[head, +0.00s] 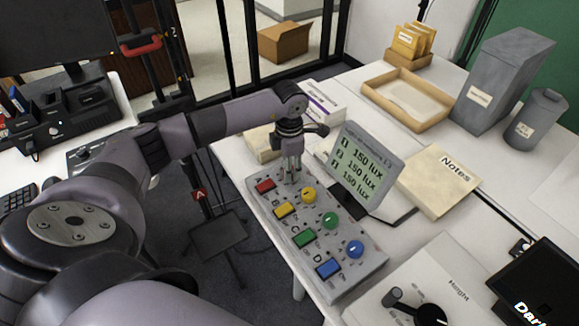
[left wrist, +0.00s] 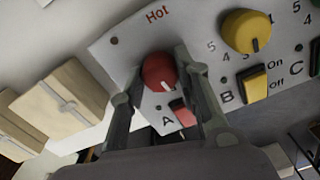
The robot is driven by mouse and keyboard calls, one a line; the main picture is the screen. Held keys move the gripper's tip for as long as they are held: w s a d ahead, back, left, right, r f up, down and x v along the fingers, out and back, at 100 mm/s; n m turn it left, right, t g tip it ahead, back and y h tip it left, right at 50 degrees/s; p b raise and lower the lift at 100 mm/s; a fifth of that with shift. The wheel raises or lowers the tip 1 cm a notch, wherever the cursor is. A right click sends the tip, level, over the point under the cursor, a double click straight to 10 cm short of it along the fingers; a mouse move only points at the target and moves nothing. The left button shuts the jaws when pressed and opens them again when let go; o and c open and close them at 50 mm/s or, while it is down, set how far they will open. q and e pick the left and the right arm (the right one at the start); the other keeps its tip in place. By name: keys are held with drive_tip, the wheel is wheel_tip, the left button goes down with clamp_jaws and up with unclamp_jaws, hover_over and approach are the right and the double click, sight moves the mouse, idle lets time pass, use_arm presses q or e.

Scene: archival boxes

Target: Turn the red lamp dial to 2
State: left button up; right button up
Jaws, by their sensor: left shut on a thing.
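The grey control panel (head: 322,240) lies on the white table with a column of coloured dials and switches. My left gripper (head: 292,178) points down at the panel's far end and hides the red dial in the head view. In the left wrist view the red dial (left wrist: 159,70) sits between the fingertips of my left gripper (left wrist: 160,78), which is shut on it. A white pointer mark shows at the dial's lower edge; its numbers are hidden by the fingers. The red switch (head: 265,186), marked A in the wrist view, is beside it. My right gripper is not in view.
Yellow (head: 308,195), green (head: 331,221) and blue (head: 355,249) dials follow along the panel. A tilted display (head: 372,151) reading 150 lux on several lines stands close behind. A Notes folder (head: 440,180) and a wooden tray (head: 437,118) lie farther right.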

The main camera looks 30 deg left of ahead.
use_arm(q)
drive_tip(key=n, duration=0.3)
drive_tip(key=shift+n, duration=1.7)
drive_tip(key=o, duration=1.2)
drive_tip(key=shift+c, duration=0.2)
wheel_tip(320, 180, up, 12)
